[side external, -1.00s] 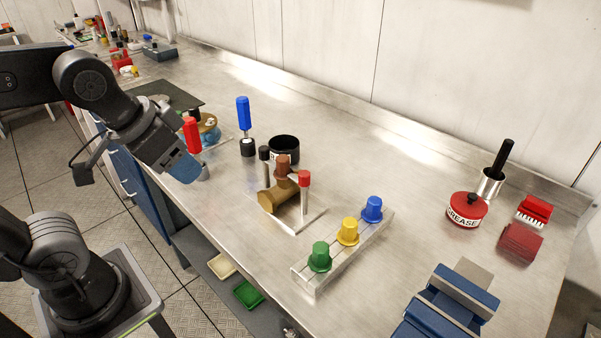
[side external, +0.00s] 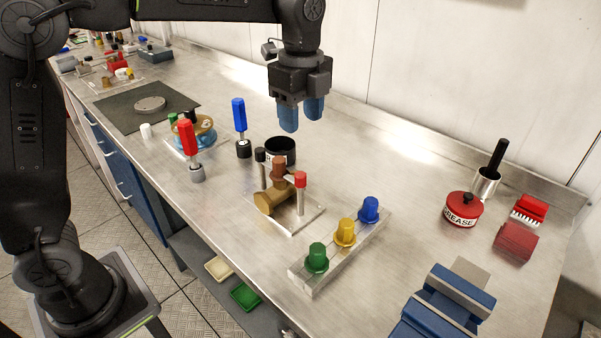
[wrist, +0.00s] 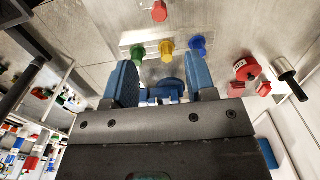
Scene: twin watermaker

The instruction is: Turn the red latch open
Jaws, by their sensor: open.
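A red cap on a pale post (side external: 300,181), which looks like the red latch, stands upright on a metal plate beside a brass valve body (side external: 270,202). A black-capped post (side external: 262,157) stands on the valve's other side. A red piece (wrist: 160,11), probably the same cap, shows at the top edge of the wrist view. My gripper (side external: 301,120) has blue fingers pointing down and hangs in the air above the bench, behind and above the valve fixture. The fingers also show apart and empty in the wrist view (wrist: 162,65).
A rack with green (side external: 317,258), yellow (side external: 345,232) and blue (side external: 369,209) knobs stands right of the valve. A red grease tin (side external: 463,210) and blue vise (side external: 447,303) are at right.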

